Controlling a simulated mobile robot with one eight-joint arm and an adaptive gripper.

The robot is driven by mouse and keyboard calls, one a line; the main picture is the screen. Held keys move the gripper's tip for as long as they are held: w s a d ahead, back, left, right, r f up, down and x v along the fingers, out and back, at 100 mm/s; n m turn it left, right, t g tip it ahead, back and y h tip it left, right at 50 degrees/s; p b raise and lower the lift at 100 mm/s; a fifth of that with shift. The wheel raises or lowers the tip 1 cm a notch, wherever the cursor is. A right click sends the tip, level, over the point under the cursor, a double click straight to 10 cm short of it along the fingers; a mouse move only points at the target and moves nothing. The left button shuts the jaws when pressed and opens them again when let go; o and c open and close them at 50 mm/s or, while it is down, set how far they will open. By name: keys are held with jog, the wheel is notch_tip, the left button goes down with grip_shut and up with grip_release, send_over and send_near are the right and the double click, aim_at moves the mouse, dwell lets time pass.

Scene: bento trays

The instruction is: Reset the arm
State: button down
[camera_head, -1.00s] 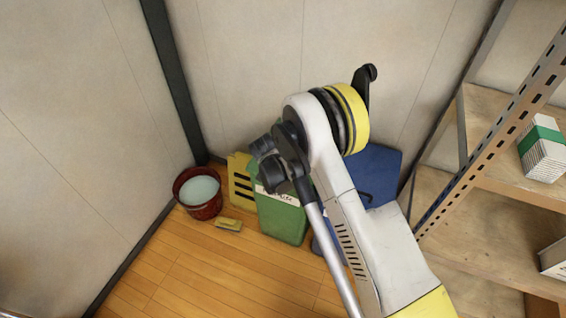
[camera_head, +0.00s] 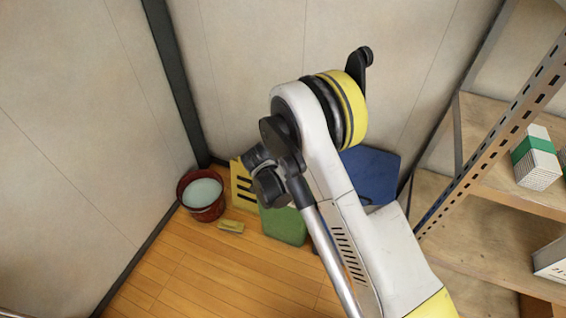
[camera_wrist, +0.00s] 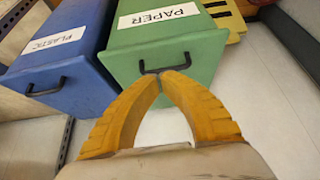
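My gripper (camera_wrist: 165,75) shows in the wrist view with its two yellow-orange fingers meeting at the tips, with nothing visible between them. In that view the fingertips overlap the black handle of the green PAPER bin; whether they touch cannot be told, but nothing looks gripped. In the head view my arm is bent, with a white link and a yellow ring, in front of the wall. I cannot make out the fingers there.
The green bin (camera_head: 284,226) and a blue bin (camera_wrist: 75,62) labelled PLASTIC stand near the wall. A red bucket (camera_head: 204,211), a yellow sponge-like block (camera_head: 231,226) and a yellow slotted item (camera_head: 243,192) are in the corner. A shelf (camera_head: 520,187) stands right. Floor at left front is clear.

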jog(key=s+d+r+n, duration=0.15)
jog(key=d+r, duration=0.25)
jog(key=r, duration=0.4)
jog(key=s+d+r+y, duration=0.1)
jog(key=s+d+r, duration=0.25)
jog(key=r, duration=0.55)
jog(key=s+d+r, duration=0.1)
jog(key=d+r, duration=0.4)
jog(key=r, duration=0.3)
jog(key=s+d+r, duration=0.3)
jog(key=s, duration=0.4)
jog(key=s+d+r+n, duration=0.1)
jog(key=s+d+r, duration=0.2)
jog(key=s, duration=0.4)
jog(key=s+d+r+n+t+y, duration=0.1)
jog(key=s+d+r, duration=0.2)
jog(key=s+d, duration=0.2)
jog(key=s, duration=0.2)
jog(key=shift+s, duration=0.35)
jog(key=shift+d, duration=0.1)
